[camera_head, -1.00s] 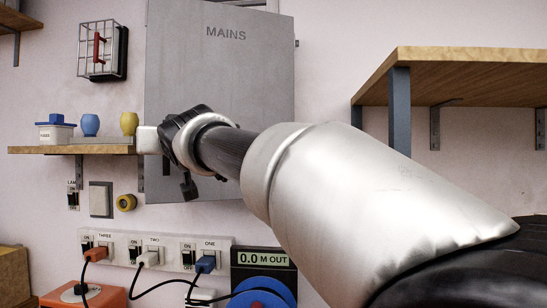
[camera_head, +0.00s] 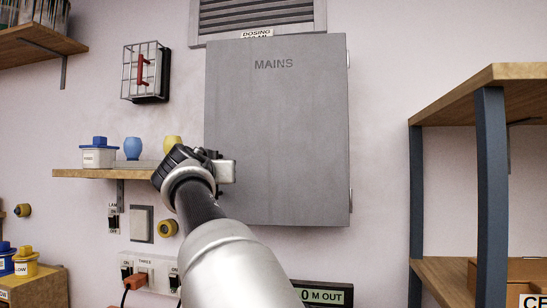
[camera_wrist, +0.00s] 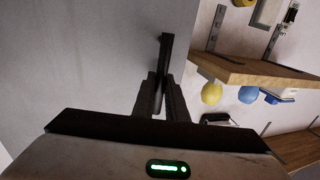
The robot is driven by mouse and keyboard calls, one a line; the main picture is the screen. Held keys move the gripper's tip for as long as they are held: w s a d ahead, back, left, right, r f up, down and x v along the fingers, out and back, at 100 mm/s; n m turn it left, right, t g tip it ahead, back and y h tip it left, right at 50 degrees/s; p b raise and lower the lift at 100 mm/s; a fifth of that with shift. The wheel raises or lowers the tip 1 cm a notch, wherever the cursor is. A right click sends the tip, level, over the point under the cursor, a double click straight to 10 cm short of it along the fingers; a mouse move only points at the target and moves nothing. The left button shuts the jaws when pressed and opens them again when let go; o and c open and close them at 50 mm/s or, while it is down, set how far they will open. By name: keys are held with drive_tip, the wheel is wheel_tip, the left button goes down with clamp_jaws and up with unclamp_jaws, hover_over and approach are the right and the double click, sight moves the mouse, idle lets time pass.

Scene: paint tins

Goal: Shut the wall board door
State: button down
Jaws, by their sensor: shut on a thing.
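The wall board door (camera_head: 290,130) is a flat grey panel marked MAINS, with hinges on its right side. In the head view it faces me almost squarely; I cannot tell whether a narrow gap remains at its left edge. My gripper (camera_head: 228,171) is at the lower left part of the door. In the wrist view my gripper (camera_wrist: 161,100) has its two dark fingers closed on a thin dark bar, the door handle (camera_wrist: 165,50), beside the grey door face (camera_wrist: 90,60). The handle is hidden behind my gripper in the head view.
A wooden shelf (camera_head: 80,173) with a white tub (camera_head: 98,155), a blue pot (camera_head: 133,148) and a yellow pot (camera_head: 172,144) is close to the left of my gripper. A caged red lever (camera_head: 143,70) hangs above. A shelf unit (camera_head: 490,150) stands right.

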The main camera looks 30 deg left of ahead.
drive_tip(key=w+a+p, duration=0.1)
drive_tip(key=w+m+h+p, duration=0.1)
drive_tip(key=p, duration=0.1)
drive_tip(key=shift+w+a+t, duration=0.3)
drive_tip(key=shift+a+t, duration=0.1)
drive_tip(key=c, duration=2)
unclamp_jaws()
drive_tip(key=shift+s, duration=0.1)
drive_tip(key=shift+c, duration=0.2)
drive_tip(key=b+v, duration=1.4)
drive_tip(key=v, duration=0.3)
drive_tip(key=shift+s+b, duration=0.25)
drive_tip(key=shift+b, duration=0.15)
